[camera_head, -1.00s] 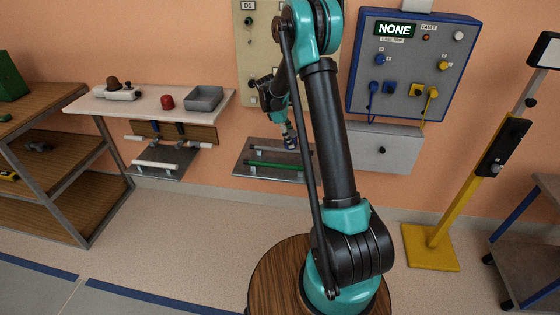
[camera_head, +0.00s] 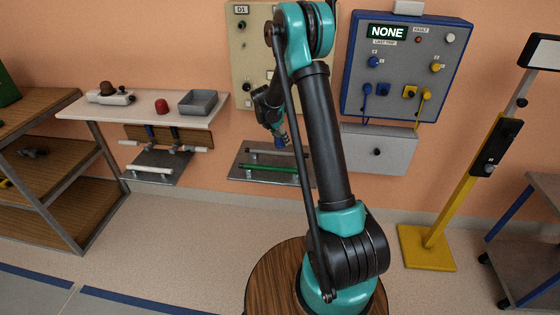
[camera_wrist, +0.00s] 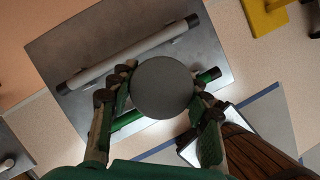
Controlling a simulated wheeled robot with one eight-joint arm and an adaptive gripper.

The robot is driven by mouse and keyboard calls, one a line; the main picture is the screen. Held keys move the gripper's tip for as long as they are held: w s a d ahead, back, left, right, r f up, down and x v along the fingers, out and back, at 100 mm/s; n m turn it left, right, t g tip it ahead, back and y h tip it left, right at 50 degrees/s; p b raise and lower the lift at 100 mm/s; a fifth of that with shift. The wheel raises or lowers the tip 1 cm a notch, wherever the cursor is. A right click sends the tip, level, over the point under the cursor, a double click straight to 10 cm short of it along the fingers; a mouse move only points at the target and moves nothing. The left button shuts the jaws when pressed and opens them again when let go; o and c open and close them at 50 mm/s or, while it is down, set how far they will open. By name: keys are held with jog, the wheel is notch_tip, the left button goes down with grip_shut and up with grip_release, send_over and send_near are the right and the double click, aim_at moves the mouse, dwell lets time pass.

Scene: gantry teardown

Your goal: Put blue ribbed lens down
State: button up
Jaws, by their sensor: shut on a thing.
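My gripper (camera_wrist: 166,88) is shut on the blue ribbed lens, whose round dark grey end face (camera_wrist: 163,87) shows between the two fingers in the wrist view. In the head view the lens (camera_head: 281,140) is a small blue piece at the end of my gripper (camera_head: 279,134), partly covered by my arm. Lens and gripper are in front of the wall, above a grey metal shelf plate (camera_head: 238,171). The plate carries a pale bar and a green bar (camera_head: 268,169). In the wrist view the plate (camera_wrist: 95,45) lies behind the lens, and the lens hides part of the green bar.
A pale shelf (camera_head: 85,112) at left holds a red dome (camera_head: 161,105), a grey tray (camera_head: 198,103) and a white device with a brown knob. A blue-framed panel (camera_head: 405,65) and grey box (camera_head: 380,150) are right of my arm. A yellow stand (camera_head: 440,220) is farther right.

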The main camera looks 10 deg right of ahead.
notch_tip(320, 180, down, 13)
jog(key=shift+r, duration=0.15)
dwell(0.4)
jog(key=o, duration=1.3)
